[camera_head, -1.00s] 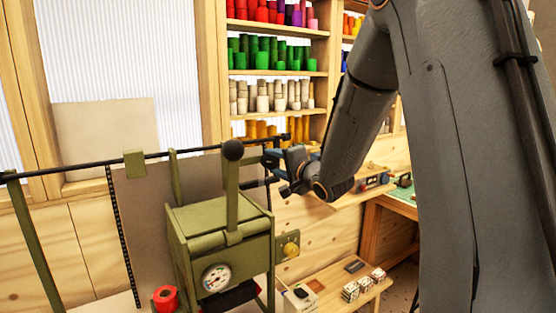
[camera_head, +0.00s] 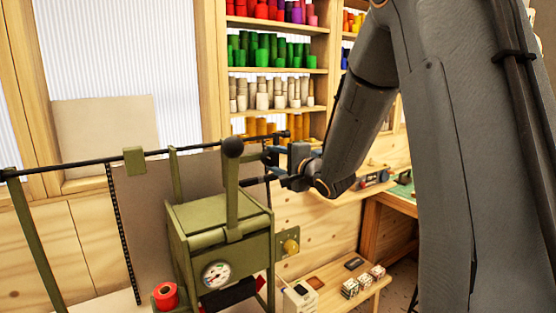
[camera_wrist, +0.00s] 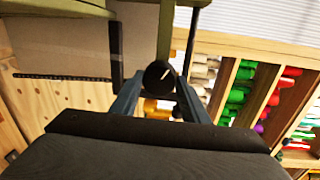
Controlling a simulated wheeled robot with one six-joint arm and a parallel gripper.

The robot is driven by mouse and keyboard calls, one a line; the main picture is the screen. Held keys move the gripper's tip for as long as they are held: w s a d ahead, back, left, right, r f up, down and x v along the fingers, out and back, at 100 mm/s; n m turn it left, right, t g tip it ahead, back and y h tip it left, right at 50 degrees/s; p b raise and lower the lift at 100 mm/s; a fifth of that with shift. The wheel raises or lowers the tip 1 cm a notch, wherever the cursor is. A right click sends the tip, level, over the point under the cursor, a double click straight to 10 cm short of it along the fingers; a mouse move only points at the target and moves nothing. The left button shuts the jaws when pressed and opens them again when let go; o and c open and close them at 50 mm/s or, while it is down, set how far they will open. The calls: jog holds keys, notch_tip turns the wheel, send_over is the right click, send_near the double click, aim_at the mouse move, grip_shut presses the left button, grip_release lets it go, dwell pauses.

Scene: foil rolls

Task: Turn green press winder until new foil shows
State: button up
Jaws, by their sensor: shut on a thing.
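My gripper (camera_head: 269,165) is at the press's upper right, behind the lever. In the wrist view a dark round knob, the winder handle (camera_wrist: 158,75), sits between the two blue fingers, and my gripper (camera_wrist: 158,92) is shut on it.
A black rail (camera_head: 80,164) runs across behind the press. Shelves of coloured rolls (camera_head: 270,52) stand at the back. A low wooden bench (camera_head: 330,285) with small boxes is at lower right. My arm fills much of the right side.

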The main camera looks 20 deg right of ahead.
jog(key=o, duration=1.1)
jog(key=shift+w+d+r, duration=0.1)
jog(key=shift+w+d, duration=0.05)
jog(key=shift+d, duration=0.1)
jog(key=shift+c, duration=0.2)
jog(key=shift+a, duration=0.15)
jog(key=b+v, duration=0.2)
jog(key=v, duration=0.6)
jog(key=shift+b, duration=0.35)
